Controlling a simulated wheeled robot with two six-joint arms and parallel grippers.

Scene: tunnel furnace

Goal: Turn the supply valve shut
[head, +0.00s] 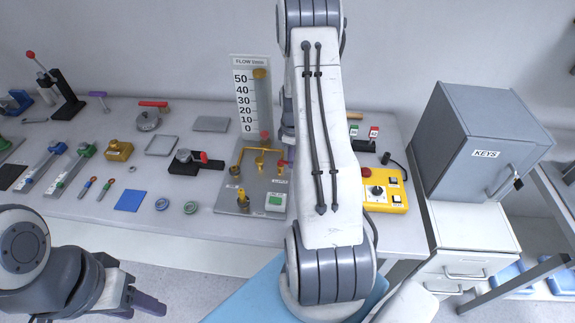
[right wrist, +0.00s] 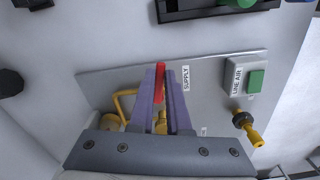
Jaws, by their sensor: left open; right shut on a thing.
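The supply valve's red handle (right wrist: 160,82) shows in the right wrist view beside the SUPPLY label (right wrist: 186,78). My right gripper (right wrist: 161,90) is shut on this handle, with one purple finger on each side. The handle lies lengthwise between the fingers. Brass pipework (right wrist: 124,105) shows by the fingers; the valve body is mostly hidden behind them. In the head view my right arm covers most of the right gripper and the valve, at the right side of the grey panel (head: 228,196). My left gripper (head: 142,304) is open and empty at the lower left, in front of the table.
The panel also carries a LINE AIR box (head: 275,201) with a green button, a brass fitting (head: 242,200) and a flow gauge (head: 250,95). A yellow control box (head: 385,190) stands right of my arm. A black clamp (head: 196,162) and small tools lie left.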

